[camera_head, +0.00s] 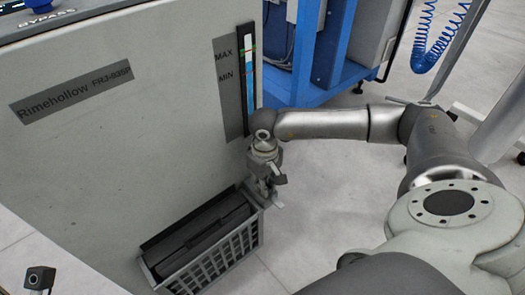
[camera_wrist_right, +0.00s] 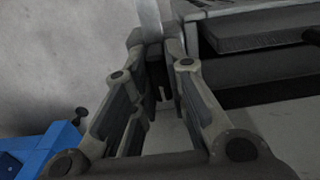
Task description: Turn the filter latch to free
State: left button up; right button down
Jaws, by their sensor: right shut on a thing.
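The grey filter basket (camera_head: 225,260) with a slotted front sits low on the big pale cabinet (camera_head: 120,150). A dark filter block (camera_head: 200,230) lies inside it. My right gripper (camera_head: 274,200) is at the basket's upper right corner. In the right wrist view, its fingers (camera_wrist_right: 158,52) are closed on a narrow pale grey piece (camera_wrist_right: 150,18), apparently the filter latch, beside the dark filter slats (camera_wrist_right: 260,40). The fingers hide most of this piece, so I cannot tell its turn angle. My left gripper is not in view.
A level gauge (camera_head: 248,80) marked MAX and MIN is on the cabinet above my right gripper. A blue frame (camera_head: 310,60) with a grey box and a coiled blue hose (camera_head: 440,35) stand behind. The floor (camera_head: 320,220) right of the basket is clear.

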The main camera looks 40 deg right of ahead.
jog(key=c, duration=1.4)
grip_release()
jog(key=shift+c, duration=0.2)
notch_tip(320, 180, up, 12)
